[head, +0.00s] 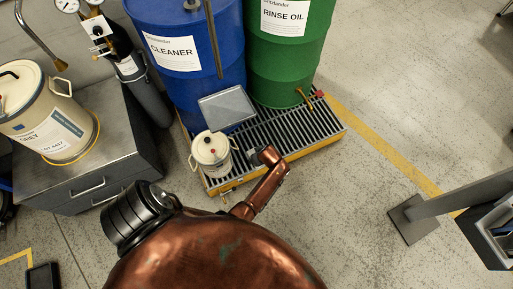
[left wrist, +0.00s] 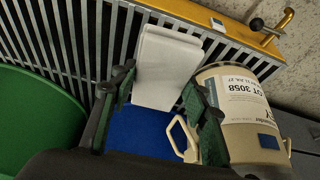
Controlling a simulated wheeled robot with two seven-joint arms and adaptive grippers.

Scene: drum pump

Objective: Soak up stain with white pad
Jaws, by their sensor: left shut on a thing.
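The white pad (left wrist: 168,60) is between the fingers of my left gripper (left wrist: 160,84) in the left wrist view. The gripper is shut on it. The pad hangs over the slatted grate, and a blue surface (left wrist: 145,133) shows just below it in the picture. Whether the pad touches anything is unclear. In the head view I cannot make out the left gripper or the pad clearly. The stain cannot be picked out in either view. My right gripper is not in view.
A slatted, yellow-edged grate (head: 300,137) carries a blue CLEANER drum (head: 180,85), a green RINSE OIL drum (head: 285,65) and a cream bucket (head: 211,160). A grey square panel (head: 227,108) lies by the blue drum. A larger cream bucket (head: 30,110) stands on a cabinet.

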